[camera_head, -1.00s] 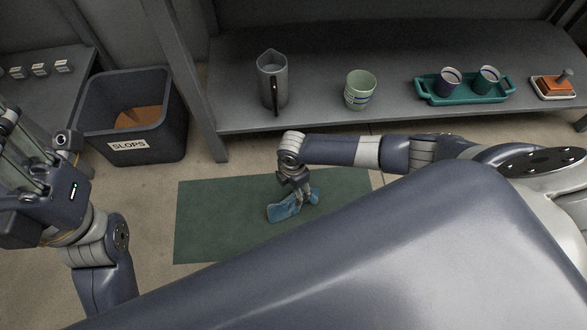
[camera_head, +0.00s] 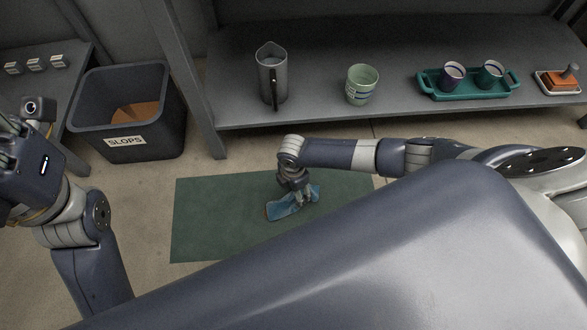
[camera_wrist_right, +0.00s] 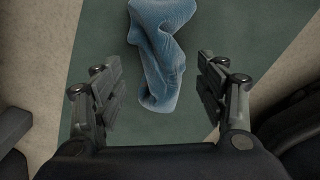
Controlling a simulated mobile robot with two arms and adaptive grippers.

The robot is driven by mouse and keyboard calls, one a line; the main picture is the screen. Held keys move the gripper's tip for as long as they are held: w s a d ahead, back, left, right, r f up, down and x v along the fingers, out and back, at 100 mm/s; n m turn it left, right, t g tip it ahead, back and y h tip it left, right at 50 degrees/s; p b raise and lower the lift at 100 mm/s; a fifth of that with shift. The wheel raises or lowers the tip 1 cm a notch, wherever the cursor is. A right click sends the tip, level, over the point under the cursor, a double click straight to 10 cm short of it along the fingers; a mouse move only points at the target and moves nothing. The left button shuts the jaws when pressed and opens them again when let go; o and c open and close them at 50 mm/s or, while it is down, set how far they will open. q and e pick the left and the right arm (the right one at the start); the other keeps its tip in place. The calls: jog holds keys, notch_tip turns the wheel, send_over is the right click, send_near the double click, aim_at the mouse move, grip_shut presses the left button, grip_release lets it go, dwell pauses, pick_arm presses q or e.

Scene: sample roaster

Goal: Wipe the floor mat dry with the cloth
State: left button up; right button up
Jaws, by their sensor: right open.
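The green floor mat (camera_head: 215,225) lies flat on the floor in the head view. The blue cloth (camera_head: 285,210) lies crumpled on it, right of the mat's middle. My right gripper (camera_head: 302,200) is over the cloth, pointing down. In the right wrist view the blue cloth (camera_wrist_right: 160,55) lies between and beyond the open fingers of the right gripper (camera_wrist_right: 158,85), with green mat showing on both sides, so the fingers do not pinch it. No wet patch can be made out on the mat. My left gripper (camera_head: 15,150) is at the left edge, partly cut off; its fingertips are unclear.
A dark slops bin (camera_head: 170,135) stands left of the mat. Behind it a grey shelf (camera_head: 320,110) holds a metal jug (camera_head: 272,80), a green cup (camera_head: 361,85), a teal tray (camera_head: 470,94) with two cups, and an orange-topped item (camera_head: 560,82). Bare floor surrounds the mat.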

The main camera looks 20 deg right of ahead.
grip_shut()
dwell(0.4)
